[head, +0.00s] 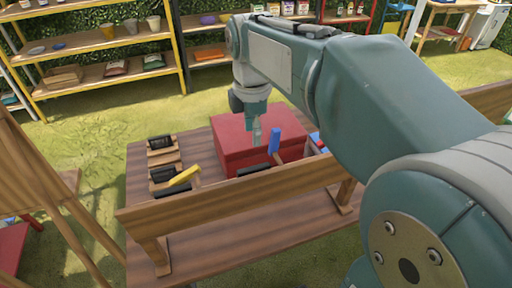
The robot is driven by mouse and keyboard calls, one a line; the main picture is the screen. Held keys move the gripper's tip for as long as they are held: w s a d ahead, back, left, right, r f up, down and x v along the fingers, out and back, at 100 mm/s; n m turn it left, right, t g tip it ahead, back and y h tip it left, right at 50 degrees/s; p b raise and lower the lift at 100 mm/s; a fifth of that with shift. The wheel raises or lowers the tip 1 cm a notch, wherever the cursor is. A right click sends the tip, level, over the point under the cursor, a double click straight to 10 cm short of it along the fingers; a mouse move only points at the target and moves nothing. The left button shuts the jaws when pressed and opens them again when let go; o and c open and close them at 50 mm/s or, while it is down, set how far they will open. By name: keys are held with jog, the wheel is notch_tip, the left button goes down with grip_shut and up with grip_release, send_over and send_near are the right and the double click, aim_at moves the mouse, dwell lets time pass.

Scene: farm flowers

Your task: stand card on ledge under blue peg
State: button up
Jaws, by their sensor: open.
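My gripper (257,132) points down over the front of the red box (230,138) on the wooden table. Its fingers look small and pale, with nothing seen between them. A blue peg (275,141) sticks up behind the long wooden board (235,200), just right of and below my gripper in the picture. A yellow peg (185,175) leans at the board's left part. Dark flat pieces show behind the board, one below the blue peg (254,171) and one below the yellow peg (172,190). I cannot tell which piece is the card. The ledge is mostly hidden behind the board.
Two small wooden stands with black pieces (161,142) (161,173) sit on the table's left side. Another blue piece (316,139) shows partly beside my arm. A wooden easel (40,170) stands at left. Shelves (100,60) line the back. My arm hides the table's right side.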

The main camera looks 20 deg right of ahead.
jog(key=s+f+m+t, duration=0.2)
jog(key=s+m, duration=0.5)
jog(key=m, duration=0.2)
jog(key=s+f+m+t, duration=0.2)
jog(key=s+m+t, duration=0.1)
jog(key=s+m, duration=0.4)
jog(key=shift+f+m+t, duration=0.3)
jog(key=shift+f+m, duration=0.05)
jog(key=shift+m, duration=0.55)
jog(key=shift+d, duration=0.1)
